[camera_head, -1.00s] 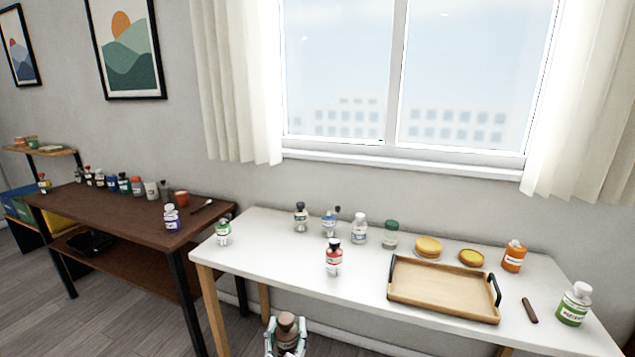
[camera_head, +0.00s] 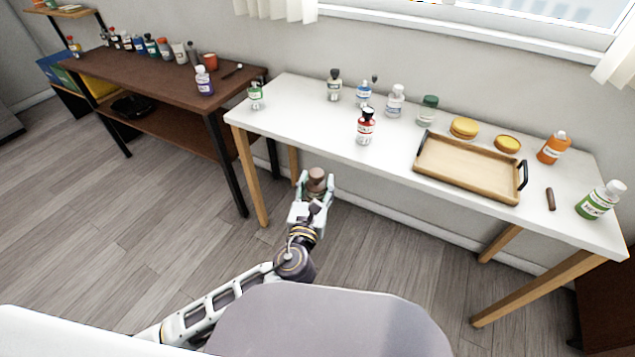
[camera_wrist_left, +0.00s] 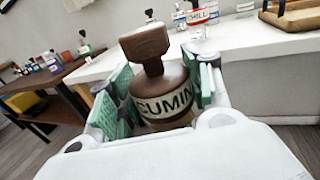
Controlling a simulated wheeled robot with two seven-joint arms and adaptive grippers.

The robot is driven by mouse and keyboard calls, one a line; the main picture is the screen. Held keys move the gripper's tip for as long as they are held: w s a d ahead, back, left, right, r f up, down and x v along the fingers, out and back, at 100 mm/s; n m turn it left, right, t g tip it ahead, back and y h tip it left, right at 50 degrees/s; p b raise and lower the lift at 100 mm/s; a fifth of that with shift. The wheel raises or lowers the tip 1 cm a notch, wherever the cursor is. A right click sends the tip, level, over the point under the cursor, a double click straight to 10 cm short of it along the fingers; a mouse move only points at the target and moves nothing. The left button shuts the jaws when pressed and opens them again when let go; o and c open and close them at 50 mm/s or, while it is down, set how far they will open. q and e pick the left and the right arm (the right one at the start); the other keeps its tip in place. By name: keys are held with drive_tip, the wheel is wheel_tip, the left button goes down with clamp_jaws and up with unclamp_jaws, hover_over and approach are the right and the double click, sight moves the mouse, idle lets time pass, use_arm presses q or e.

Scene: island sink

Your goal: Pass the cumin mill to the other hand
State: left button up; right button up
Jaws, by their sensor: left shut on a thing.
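The cumin mill (camera_wrist_left: 163,85) is brown with a white band lettered CUMIN and a dark wooden knob on top. My left gripper (camera_head: 316,186) is shut on it, with its green pads on both sides of the mill in the left wrist view (camera_wrist_left: 160,98). In the head view the mill (camera_head: 316,178) shows as a small brown top between the fingers, in front of the white table's front edge. Its lower part is hidden by the gripper. My right gripper is not in view.
The white table (camera_head: 310,115) holds a red-labelled bottle (camera_head: 365,127), several other bottles and jars, a wooden tray (camera_head: 468,165) and a green-labelled bottle (camera_head: 600,201). A brown table (camera_head: 160,80) with several bottles stands at left. The floor between my base and the tables is clear.

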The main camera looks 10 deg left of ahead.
sight(316, 177)
use_arm(q)
drive_tip(key=shift+s+r+m+g+h, duration=0.25)
drive_tip(key=shift+r+m+h, duration=0.4)
drive_tip(key=shift+r+h, duration=0.3)
drive_tip(key=shift+s+r+m+g+h, duration=0.25)
drive_tip(key=shift+r+m+h, duration=0.35)
drive_tip(key=shift+r+h, duration=0.3)
drive_tip(key=shift+s+r+m+g+h, duration=0.25)
drive_tip(key=shift+r+m+h, duration=0.5)
drive_tip(key=shift+h, duration=0.3)
drive_tip(key=shift+s+d+r+m+g+h, duration=0.1)
drive_tip(key=shift+s+r+m+g+h, duration=0.15)
drive_tip(key=shift+r+m+g+h, duration=0.45)
drive_tip(key=shift+s+a+r+m+g+h, duration=0.1)
drive_tip(key=shift+s+r+m+g+h, duration=0.25)
drive_tip(key=shift+r+h, duration=0.6)
drive_tip(key=shift+s+d+r+m+g+h, duration=0.1)
drive_tip(key=shift+s+r+m+g+h, duration=0.15)
drive_tip(key=shift+r+m+h, duration=0.55)
drive_tip(key=shift+r, duration=0.1)
